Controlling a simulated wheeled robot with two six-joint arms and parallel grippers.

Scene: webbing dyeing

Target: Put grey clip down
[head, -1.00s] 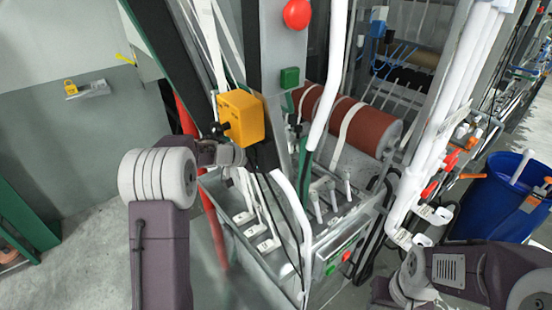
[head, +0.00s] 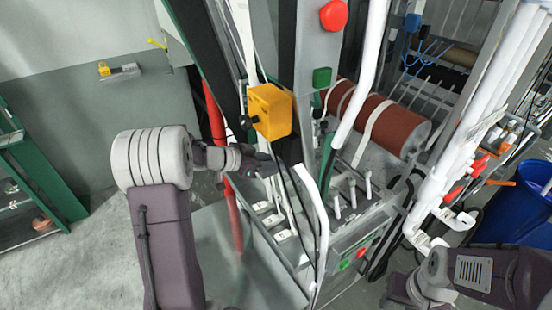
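My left gripper (head: 264,167) is dark and small in the head view, just below the yellow box on the machine's post. Its fingers overlap the post and dark cables, so I cannot tell whether they are apart or closed. I cannot make out a grey clip in it or elsewhere. My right gripper (head: 392,294) is at the bottom right, low in front of the machine and partly cut off by the frame edge. Its fingers are not clear.
The yellow box (head: 270,111) and a red button (head: 334,14) are on the machine frame. A dark red roller (head: 385,124) lies behind. White pipes (head: 467,135) and a blue barrel (head: 517,205) stand right. A green shelf (head: 45,175) stands left. Grey floor between it and my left arm is clear.

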